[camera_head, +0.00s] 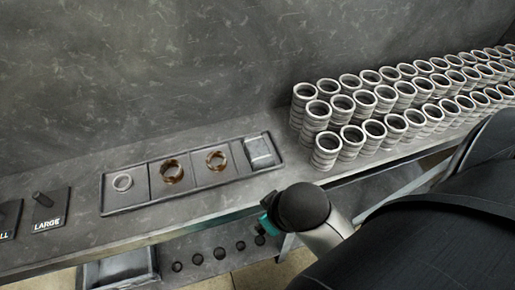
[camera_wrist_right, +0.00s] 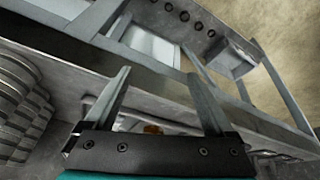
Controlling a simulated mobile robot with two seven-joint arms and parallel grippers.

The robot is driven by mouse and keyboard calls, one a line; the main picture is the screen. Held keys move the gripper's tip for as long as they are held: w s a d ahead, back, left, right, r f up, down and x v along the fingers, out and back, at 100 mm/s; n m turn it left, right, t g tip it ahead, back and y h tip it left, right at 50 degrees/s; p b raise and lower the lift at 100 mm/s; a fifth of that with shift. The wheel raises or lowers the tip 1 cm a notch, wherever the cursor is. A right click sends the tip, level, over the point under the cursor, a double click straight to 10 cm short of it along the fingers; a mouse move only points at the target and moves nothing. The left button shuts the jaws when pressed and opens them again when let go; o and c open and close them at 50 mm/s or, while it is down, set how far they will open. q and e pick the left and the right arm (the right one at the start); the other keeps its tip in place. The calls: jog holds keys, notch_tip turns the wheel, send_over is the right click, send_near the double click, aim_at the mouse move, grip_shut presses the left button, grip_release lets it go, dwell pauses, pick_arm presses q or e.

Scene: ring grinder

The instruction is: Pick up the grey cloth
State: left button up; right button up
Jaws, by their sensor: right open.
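The grey cloth (camera_head: 260,151) appears as a light grey folded shape in the right-end compartment of a dark tray (camera_head: 129,208) on the bench, in the head view. My right gripper shows in the wrist view (camera_wrist_right: 158,73), open, with nothing between its fingers. In the head view my right wrist is in front of the bench edge, below and slightly right of the cloth and apart from it; its fingers are hidden there. I cannot make out the cloth clearly in the wrist view. My left gripper is not in view.
Stacked metal rings (camera_head: 327,150) stand close to the right. A black plate marked LARGE (camera_head: 50,209) lies left. A lower shelf (camera_head: 205,246) runs under the bench.

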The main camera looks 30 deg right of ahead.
jog(key=w+r+n+t, duration=0.2)
jog(key=w+r+t, duration=0.9)
jog(key=w+r, duration=0.75)
jog(key=w+a+r+n+t+y, duration=0.25)
jog(key=a+r+n+y, duration=0.2)
jog(key=r, duration=0.25)
jog(key=w+a+r+n+t+y, duration=0.1)
jog(key=a+r+n+t+y, duration=0.25)
jog(key=r+n+y, duration=0.3)
jog(key=s+a+r+n+g+y, duration=0.1)
jog(key=s+a+n+g+y, duration=0.4)
jog(key=a+n+g+y, duration=0.55)
jog(key=n+g+h, duration=0.8)
jog(key=g+h, duration=0.3)
jog(key=h, duration=1.1)
send_over(258, 148)
jog(key=shift+y, duration=0.25)
jog(key=f, duration=2.4)
jog(key=shift+w+f, duration=0.25)
jog(key=shift+f, duration=0.15)
jog(key=shift+s+f, duration=0.15)
jog(key=shift+f, duration=2.95)
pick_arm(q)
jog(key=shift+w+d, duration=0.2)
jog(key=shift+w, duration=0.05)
